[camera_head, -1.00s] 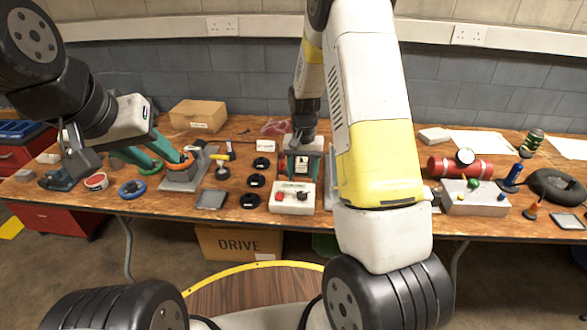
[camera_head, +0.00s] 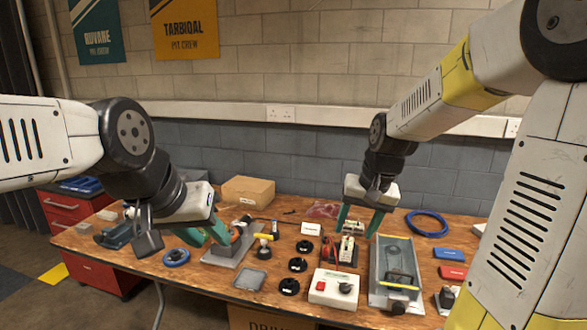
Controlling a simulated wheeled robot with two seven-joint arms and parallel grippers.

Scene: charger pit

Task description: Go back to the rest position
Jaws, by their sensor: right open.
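My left gripper (camera_head: 218,236) has teal fingers and reaches in low over the left of the bench. Its fingertips are beside an orange ring-shaped part (camera_head: 236,236) on a grey stand (camera_head: 222,254). The fingers overlap in view, so I cannot tell whether they hold that part. My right gripper (camera_head: 358,229) is open, fingers pointing down and spread, over a small rack (camera_head: 341,254) with red and dark parts. Nothing shows held between its fingers.
The wooden bench (camera_head: 215,292) is crowded. A white box with a red button (camera_head: 336,289), a grey tray (camera_head: 414,262), black discs (camera_head: 298,265), a cardboard box (camera_head: 248,190) and a blue cable coil (camera_head: 426,223) lie around the grippers. A block wall (camera_head: 300,150) stands behind.

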